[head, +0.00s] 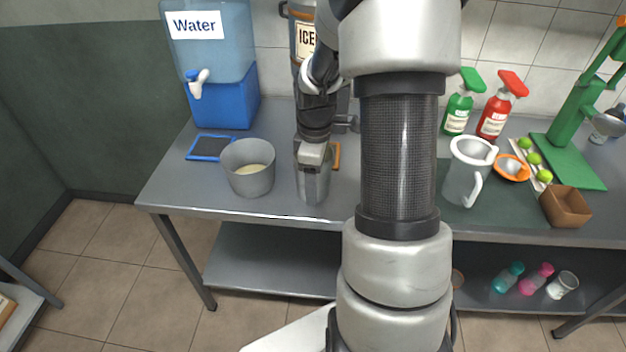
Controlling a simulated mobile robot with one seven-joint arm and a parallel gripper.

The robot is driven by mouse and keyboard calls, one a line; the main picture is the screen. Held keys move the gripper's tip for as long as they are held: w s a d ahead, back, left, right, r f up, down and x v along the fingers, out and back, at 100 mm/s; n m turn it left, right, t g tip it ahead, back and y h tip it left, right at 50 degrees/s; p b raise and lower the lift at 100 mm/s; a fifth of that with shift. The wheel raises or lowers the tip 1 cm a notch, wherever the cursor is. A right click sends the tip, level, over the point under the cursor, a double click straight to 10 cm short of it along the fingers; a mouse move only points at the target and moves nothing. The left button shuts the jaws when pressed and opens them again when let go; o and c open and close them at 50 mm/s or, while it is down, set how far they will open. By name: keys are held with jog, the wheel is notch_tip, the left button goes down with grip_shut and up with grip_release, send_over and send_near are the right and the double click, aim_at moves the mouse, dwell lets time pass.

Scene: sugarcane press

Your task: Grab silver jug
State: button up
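A silver-grey metal jug-like container (312,188) stands on the table near its front edge, left of centre. My gripper (314,158) points down right at its top, and the wrist hides most of its rim. I cannot tell whether the fingers touch it, or whether they are open or shut. A second jug (464,178), light grey with a pale rim and a handle on its right, stands upright on the dark mat right of my arm. My gripper is well away from that one.
A grey pot (249,168) with pale contents stands close left of my gripper. Behind are a blue water dispenser (220,80) and an ice dispenser (304,40).

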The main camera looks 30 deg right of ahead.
notch_tip(320, 180, down, 4)
jog(key=shift+f+b, duration=0.1)
jog(key=shift+b, duration=0.2)
grip_shut()
